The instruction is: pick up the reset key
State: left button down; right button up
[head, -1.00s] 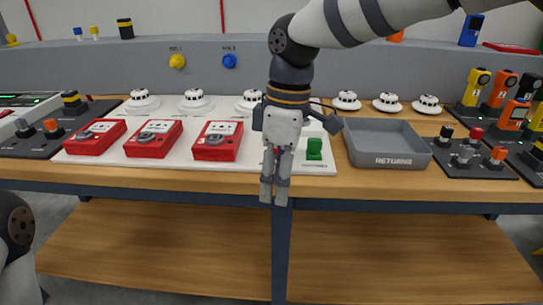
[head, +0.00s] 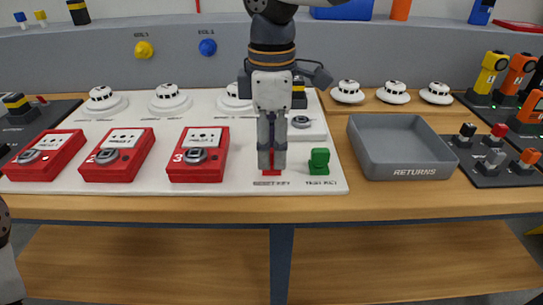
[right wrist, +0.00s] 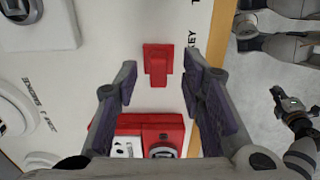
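The red reset key (head: 271,171) stands on the white board, above its label at the front edge. In the head view my right gripper (head: 271,163) hides most of it.
A green test key (head: 319,161) stands close right of the reset key. A red call point (head: 198,155) marked 3 is to its left. The grey returns tray (head: 400,148) is empty, further right. White detectors (head: 171,99) line the back.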

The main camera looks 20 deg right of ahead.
jog(key=shift+f, duration=0.75)
grip_shut()
jog(key=shift+r, duration=0.1)
